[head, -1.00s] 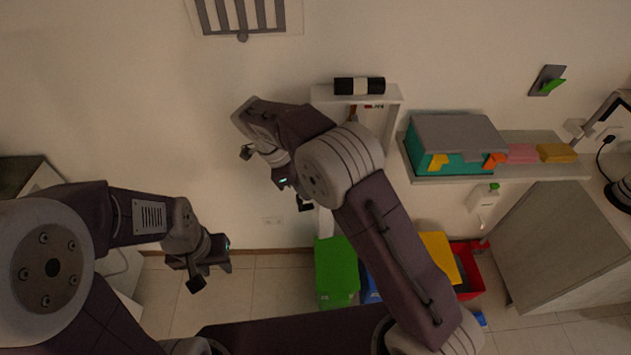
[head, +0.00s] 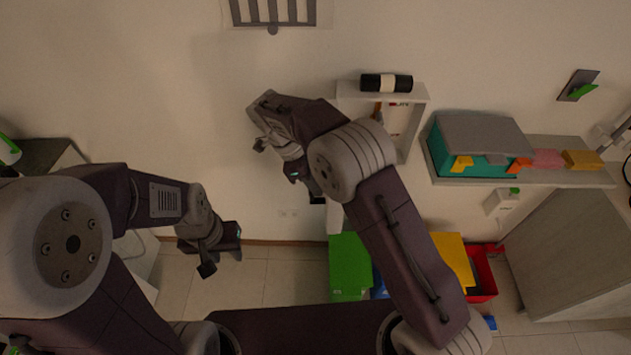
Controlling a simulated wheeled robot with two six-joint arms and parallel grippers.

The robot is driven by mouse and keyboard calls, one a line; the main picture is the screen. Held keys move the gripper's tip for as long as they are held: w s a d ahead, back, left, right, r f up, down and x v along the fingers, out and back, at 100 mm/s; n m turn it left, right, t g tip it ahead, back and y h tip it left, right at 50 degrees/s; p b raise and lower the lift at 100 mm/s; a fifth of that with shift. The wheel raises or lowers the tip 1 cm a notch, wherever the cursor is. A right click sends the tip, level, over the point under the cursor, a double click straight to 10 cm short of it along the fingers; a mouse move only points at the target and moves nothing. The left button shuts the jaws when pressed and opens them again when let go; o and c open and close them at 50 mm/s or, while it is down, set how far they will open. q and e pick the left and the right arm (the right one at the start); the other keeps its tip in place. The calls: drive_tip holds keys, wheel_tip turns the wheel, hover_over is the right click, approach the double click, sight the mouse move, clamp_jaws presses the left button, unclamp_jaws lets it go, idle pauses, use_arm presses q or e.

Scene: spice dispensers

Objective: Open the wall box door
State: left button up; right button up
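The white wall box (head: 420,104) is on the wall right of my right forearm. Its right edge and part of its front show, with an orange-brown piece and small red and green marks inside the frame. My arm hides its left and lower parts, so I cannot tell how its door stands. My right gripper (head: 306,188) is at the box's lower left, partly hidden behind my arm; whether it touches anything is unclear. My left gripper (head: 224,254) is at the lower left, fingers apart and empty, away from the box.
To the right, a shelf (head: 520,178) holds a teal and grey case (head: 482,135) and small blocks. Green (head: 350,265), yellow (head: 452,258) and red (head: 484,275) bins stand below. The wall to the left is clear.

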drive_tip(key=shift+w+a+r, duration=0.1)
drive_tip(key=shift+a+r, duration=0.1)
drive_tip(key=shift+r, duration=0.35)
drive_tip(key=v, duration=0.8)
drive_tip(key=shift+p, duration=0.45)
